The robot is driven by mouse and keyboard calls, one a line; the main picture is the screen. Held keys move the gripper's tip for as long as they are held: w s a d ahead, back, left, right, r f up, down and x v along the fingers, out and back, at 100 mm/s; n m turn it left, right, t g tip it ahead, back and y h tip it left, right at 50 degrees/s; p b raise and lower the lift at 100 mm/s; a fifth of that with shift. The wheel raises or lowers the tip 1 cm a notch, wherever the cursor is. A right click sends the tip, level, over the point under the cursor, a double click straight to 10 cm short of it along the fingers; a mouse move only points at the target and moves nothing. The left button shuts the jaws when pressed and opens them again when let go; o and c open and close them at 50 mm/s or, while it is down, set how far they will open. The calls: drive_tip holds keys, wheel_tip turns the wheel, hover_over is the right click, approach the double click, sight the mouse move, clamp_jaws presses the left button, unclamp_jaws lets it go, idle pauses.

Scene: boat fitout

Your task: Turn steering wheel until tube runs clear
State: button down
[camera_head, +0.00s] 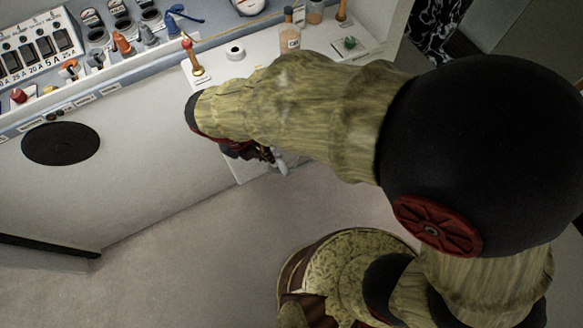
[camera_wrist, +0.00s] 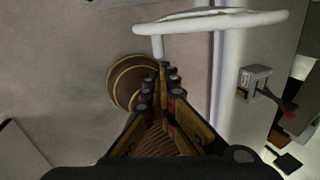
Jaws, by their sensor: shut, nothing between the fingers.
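The steering wheel (camera_wrist: 225,20) is white and shows at the top of the wrist view, seen nearly edge-on. A short white peg (camera_wrist: 157,46) hangs from its left side. My gripper (camera_wrist: 162,66) is shut and empty, with its fingertips close to the lower end of the peg; I cannot tell whether they touch. In the head view my gripper (camera_head: 268,156) is partly hidden under my forearm, and the wheel cannot be made out clearly. I cannot make out the tube in either view.
A grey fitting with a dark red lever (camera_wrist: 258,82) sits on the white panel at right in the wrist view. In the head view, a console with switches (camera_head: 38,52) is at upper left. A bottle (camera_head: 290,36) stands on the counter. The floor (camera_head: 190,250) is clear.

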drive_tip(key=n+b, duration=0.1)
drive_tip(key=b, duration=0.3)
approach(285, 171)
drive_tip(key=x, duration=0.7)
drive_tip(key=shift+r, duration=0.1)
drive_tip(key=shift+s+a+f+t+h+p, duration=0.1)
drive_tip(key=shift+a+f+t+h+p, duration=0.2)
drive_tip(key=shift+f, duration=0.45)
drive_tip(key=shift+d+f+t+h+p, duration=0.1)
drive_tip(key=shift+f+h+p, duration=0.35)
drive_tip(key=shift+f, duration=0.3)
drive_tip(key=shift+s+a+f+t+h+p, duration=0.1)
drive_tip(key=shift+a+f+t+h+p, duration=0.2)
drive_tip(key=shift+f, duration=0.45)
drive_tip(key=shift+d, duration=0.15)
drive_tip(key=shift+r, duration=0.15)
